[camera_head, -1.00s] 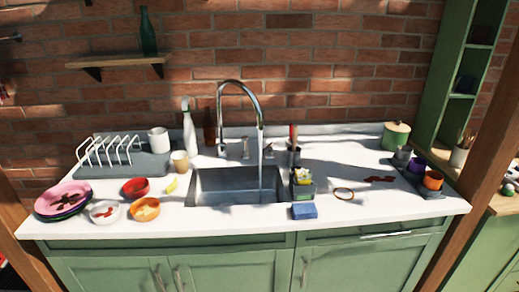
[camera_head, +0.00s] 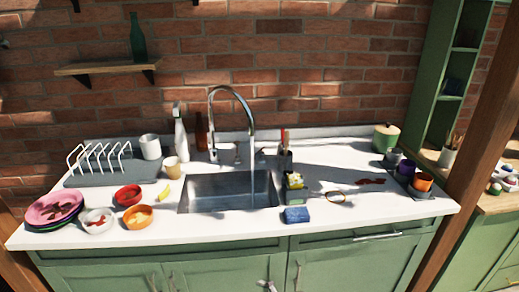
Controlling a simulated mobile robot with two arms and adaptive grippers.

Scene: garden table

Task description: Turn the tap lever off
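The tall chrome tap (camera_head: 232,108) stands behind the sink (camera_head: 230,192), its arched spout pointing down over the basin. A thin, faint stream of water (camera_head: 253,172) seems to run from the spout. Small chrome fittings stand at the tap's base, one (camera_head: 238,153) left of the stream and another (camera_head: 260,156) right of it. Which one is the lever is too small to tell. A small pale part (camera_head: 268,286) at the bottom edge may be the tip of my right gripper, far below the tap. Its opening cannot be made out. My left gripper is not in view.
A caddy with a sponge (camera_head: 294,181) and a blue sponge (camera_head: 297,215) sit right of the sink. Bowls (camera_head: 138,216), plates (camera_head: 54,208) and a dish rack (camera_head: 100,165) fill the left. A soap bottle (camera_head: 180,138) stands left of the tap.

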